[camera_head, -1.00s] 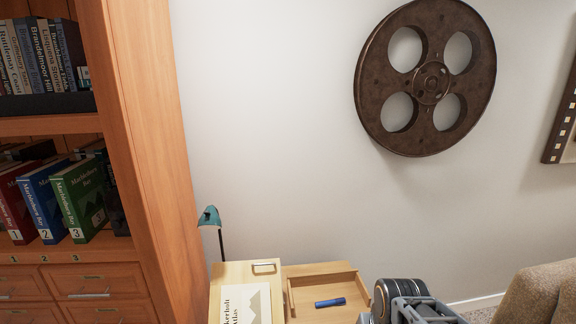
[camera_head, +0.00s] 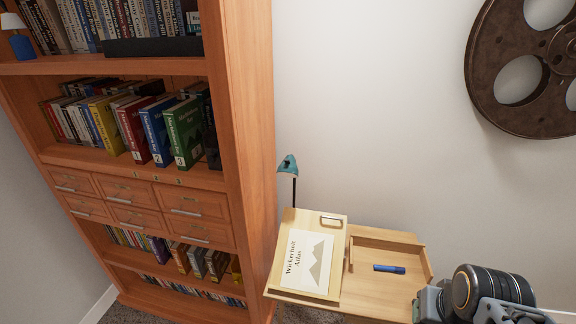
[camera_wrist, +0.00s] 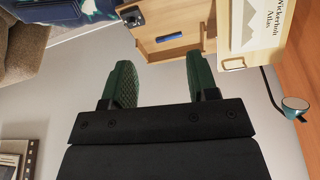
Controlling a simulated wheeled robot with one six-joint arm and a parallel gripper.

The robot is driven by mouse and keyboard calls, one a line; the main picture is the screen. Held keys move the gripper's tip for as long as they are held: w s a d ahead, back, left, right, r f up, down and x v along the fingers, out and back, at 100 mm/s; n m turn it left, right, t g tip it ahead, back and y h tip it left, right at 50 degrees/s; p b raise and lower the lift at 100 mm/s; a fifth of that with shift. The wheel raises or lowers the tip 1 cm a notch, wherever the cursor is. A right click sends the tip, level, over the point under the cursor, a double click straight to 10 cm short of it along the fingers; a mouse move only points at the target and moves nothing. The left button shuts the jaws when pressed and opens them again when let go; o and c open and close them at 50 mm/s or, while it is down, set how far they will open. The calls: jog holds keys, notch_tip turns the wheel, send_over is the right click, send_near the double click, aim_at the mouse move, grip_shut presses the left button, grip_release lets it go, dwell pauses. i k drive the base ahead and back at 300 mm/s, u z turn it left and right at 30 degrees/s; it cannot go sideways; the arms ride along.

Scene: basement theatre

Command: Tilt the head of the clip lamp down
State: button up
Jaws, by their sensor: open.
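The clip lamp has a teal head (camera_head: 288,165) on a thin dark stem, and stands at the back of the small wooden desk beside the bookcase. In the wrist view its head (camera_wrist: 294,106) shows at the far right, with its pale inside partly visible. My gripper (camera_wrist: 158,72) is open and empty, its two green fingers spread apart. It is well away from the lamp, which lies to the right of the fingers in the wrist view. In the head view my arm is at the lower right and the fingertips cannot be made out.
The desk (camera_head: 355,293) holds a Wickerbolt Atlas (camera_head: 307,262) on its lid and a blue cylinder (camera_head: 389,269) in an open compartment. A tall bookcase (camera_head: 244,150) stands close left of the lamp. A film reel (camera_head: 485,75) hangs on the wall. Wall space right of the lamp is clear.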

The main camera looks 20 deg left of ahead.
aim_at(288, 168)
jog(key=z, duration=0.05)
jog(key=k, duration=0.45)
jog(key=u, duration=0.9)
jog(key=i, duration=1.15)
jog(key=u, duration=0.1)
